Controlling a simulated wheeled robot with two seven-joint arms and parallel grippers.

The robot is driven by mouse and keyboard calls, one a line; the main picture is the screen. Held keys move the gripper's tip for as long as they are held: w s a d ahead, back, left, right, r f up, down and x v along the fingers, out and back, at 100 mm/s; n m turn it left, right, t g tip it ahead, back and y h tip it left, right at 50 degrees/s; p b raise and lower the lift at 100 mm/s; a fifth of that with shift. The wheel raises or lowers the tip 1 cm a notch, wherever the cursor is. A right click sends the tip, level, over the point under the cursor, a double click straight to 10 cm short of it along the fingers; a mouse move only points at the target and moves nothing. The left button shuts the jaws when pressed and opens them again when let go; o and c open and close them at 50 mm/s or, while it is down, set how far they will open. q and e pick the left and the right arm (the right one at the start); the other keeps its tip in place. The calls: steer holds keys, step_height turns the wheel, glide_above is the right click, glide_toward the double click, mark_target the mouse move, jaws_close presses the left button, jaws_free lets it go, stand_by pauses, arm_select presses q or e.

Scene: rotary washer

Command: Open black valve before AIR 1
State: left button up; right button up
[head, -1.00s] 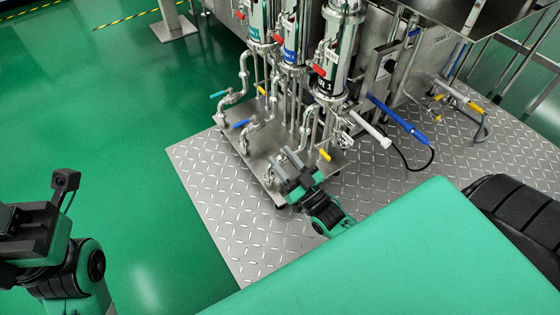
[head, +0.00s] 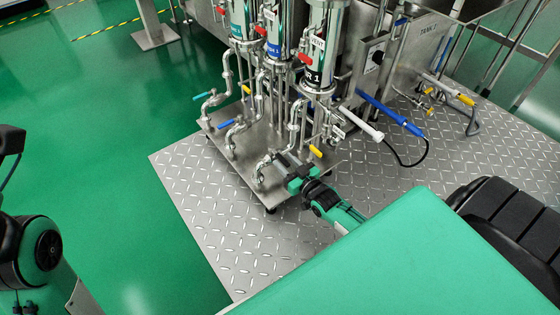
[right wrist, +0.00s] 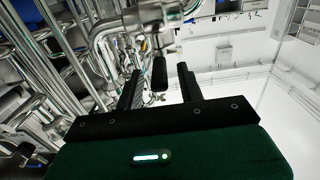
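The AIR 1 cylinder (head: 316,77) is a steel column with a black label at the front of a row of filters in the head view. The black valve handle (right wrist: 159,72) shows in the right wrist view, below curved steel pipework. My right gripper (head: 282,163) is at the front pipe below AIR 1. In the right wrist view my right gripper (right wrist: 157,85) is open, with a finger on each side of the black handle and visible gaps. In the head view the gripper hides the black handle. Only part of my left arm shows at the left edge.
Blue (head: 240,122), teal (head: 201,97) and yellow (head: 315,151) valve handles stand close by on the same pipework. Diamond-plate floor (head: 235,240) is clear in front of the skid.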

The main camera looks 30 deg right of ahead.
mark_target(276, 153)
steer(key=shift+w+a+b, duration=0.15)
steer(key=shift+w+b, duration=0.35)
steer(key=shift+w, duration=1.2)
jaws_close()
